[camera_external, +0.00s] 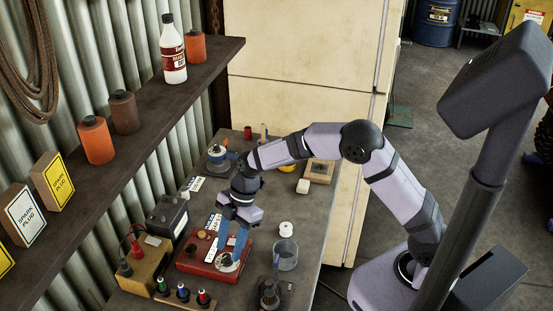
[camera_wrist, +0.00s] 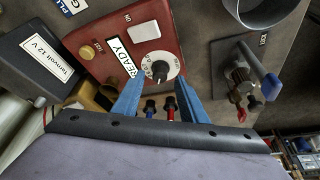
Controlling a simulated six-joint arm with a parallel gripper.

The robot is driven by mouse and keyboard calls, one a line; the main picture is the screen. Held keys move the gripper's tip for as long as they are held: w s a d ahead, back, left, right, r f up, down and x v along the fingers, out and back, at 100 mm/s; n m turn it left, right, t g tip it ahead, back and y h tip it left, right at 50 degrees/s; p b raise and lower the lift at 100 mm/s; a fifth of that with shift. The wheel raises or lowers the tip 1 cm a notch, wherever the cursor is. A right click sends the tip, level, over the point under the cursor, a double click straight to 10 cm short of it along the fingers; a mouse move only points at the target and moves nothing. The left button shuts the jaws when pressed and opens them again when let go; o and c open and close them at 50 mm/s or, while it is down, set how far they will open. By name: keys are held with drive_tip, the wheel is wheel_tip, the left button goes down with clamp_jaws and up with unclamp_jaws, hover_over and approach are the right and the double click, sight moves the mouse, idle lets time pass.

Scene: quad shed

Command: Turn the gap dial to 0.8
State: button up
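The dial (camera_wrist: 159,69) is a white disc with a black knob and a ring of small marks, set on a red box (camera_wrist: 100,62). Its marks and pointer setting are too small to read. It also shows in the external view (camera_external: 228,264) at the box's near right end. My gripper (camera_wrist: 158,80) points at the dial with its two blue fingers apart, one on each side. Nothing is held between them. In the external view my gripper (camera_external: 232,254) is low over the dial. I cannot tell whether the fingertips touch it.
The red box also bears a READY label (camera_wrist: 133,63), a yellow button (camera_wrist: 86,52) and a pale switch (camera_wrist: 141,31). Close by are a dark battery (camera_external: 167,217), a grey cup (camera_external: 285,256) and a rack of colored-tipped items (camera_external: 184,297). A shelf (camera_external: 140,142) runs above left.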

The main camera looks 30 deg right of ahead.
drive_tip(key=shift+x, duration=1)
clamp_jaws()
